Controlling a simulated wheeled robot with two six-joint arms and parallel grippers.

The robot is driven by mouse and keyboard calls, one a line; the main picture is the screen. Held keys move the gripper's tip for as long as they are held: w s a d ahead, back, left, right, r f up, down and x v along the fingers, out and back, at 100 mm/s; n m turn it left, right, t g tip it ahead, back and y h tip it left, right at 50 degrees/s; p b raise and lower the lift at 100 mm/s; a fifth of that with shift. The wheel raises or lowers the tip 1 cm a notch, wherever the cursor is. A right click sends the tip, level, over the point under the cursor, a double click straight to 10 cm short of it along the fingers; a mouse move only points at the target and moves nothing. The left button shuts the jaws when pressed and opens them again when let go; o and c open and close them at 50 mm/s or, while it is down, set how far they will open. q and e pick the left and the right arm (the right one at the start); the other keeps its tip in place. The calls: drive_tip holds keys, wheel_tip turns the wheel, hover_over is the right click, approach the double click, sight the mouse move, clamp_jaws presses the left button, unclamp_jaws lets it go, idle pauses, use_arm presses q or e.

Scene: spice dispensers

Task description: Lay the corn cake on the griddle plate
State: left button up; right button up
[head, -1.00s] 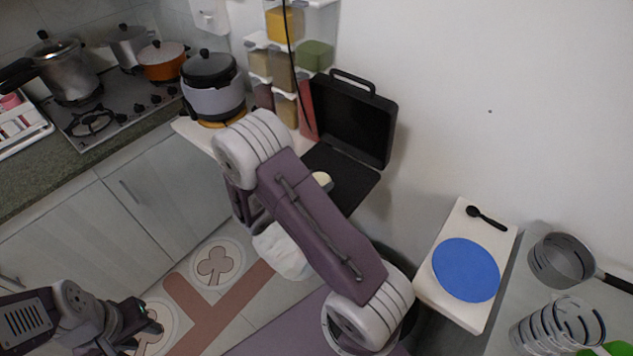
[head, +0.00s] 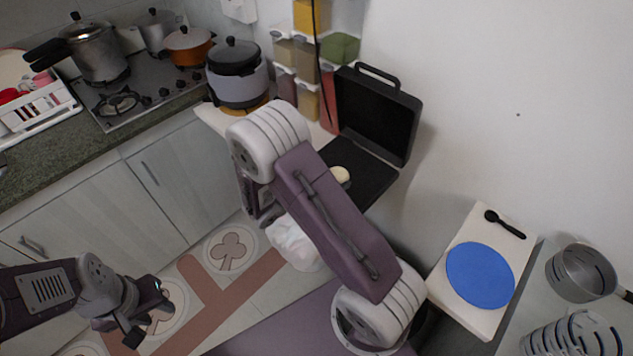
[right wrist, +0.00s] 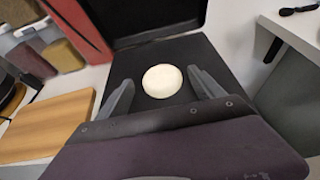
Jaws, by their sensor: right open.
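The corn cake (right wrist: 162,81), a pale round disc, lies flat on the black griddle plate (right wrist: 193,52). In the head view the cake (head: 340,174) shows just past my right arm, on the plate (head: 372,182) of the open griddle. My right gripper (right wrist: 161,77) is open, with one finger on each side of the cake and gaps between them. In the head view my right arm hides this gripper. My left gripper (head: 147,315) is at the lower left, far from the griddle, and its jaw state is unclear.
The griddle's raised lid (head: 377,115) stands behind the plate. A wooden board (right wrist: 45,127) lies left of the griddle. A blue disc (head: 480,275) lies on a white shelf to the right.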

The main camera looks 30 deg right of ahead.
drive_tip(key=v, duration=1)
drive_tip(key=s+f+m+g+y, duration=0.4)
drive_tip(key=s+m+g+y, duration=0.2)
drive_tip(key=s+m, duration=0.35)
drive_tip(key=a+m+t+y, duration=0.1)
drive_tip(key=a+m+y, duration=0.1)
drive_tip(key=m, duration=0.2)
drive_tip(key=a+m+t+y, duration=0.1)
drive_tip(key=m+y, duration=0.1)
drive_tip(key=m, duration=0.2)
drive_tip(key=a+m+t+y, duration=0.1)
drive_tip(key=a+m+y, duration=0.1)
drive_tip(key=m+y, duration=0.1)
drive_tip(key=shift+s+a+r+m+t, duration=0.1)
drive_tip(key=shift+a+r+m+t, duration=0.25)
drive_tip(key=shift+m, duration=0.2)
drive_tip(key=shift+d, duration=0.1)
